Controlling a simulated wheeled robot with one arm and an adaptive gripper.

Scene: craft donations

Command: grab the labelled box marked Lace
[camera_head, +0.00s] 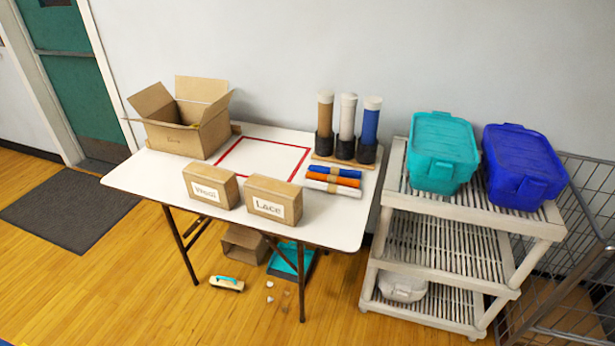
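The box labelled Lace (273,199) is a closed brown cardboard box with a white label on its front. It stands at the front edge of the white table (325,229), right of the middle. A similar box labelled Wool (210,186) stands close to its left. My gripper is not in view, so its place and state are not shown.
An open carton (185,135) stands at the table's back left, beside a red taped outline (263,157). Rolled fabrics (333,179) and upright tubes (347,125) are at the right. A shelf (445,240) holds teal (441,150) and blue (523,165) bins. Floor at the front left is clear.

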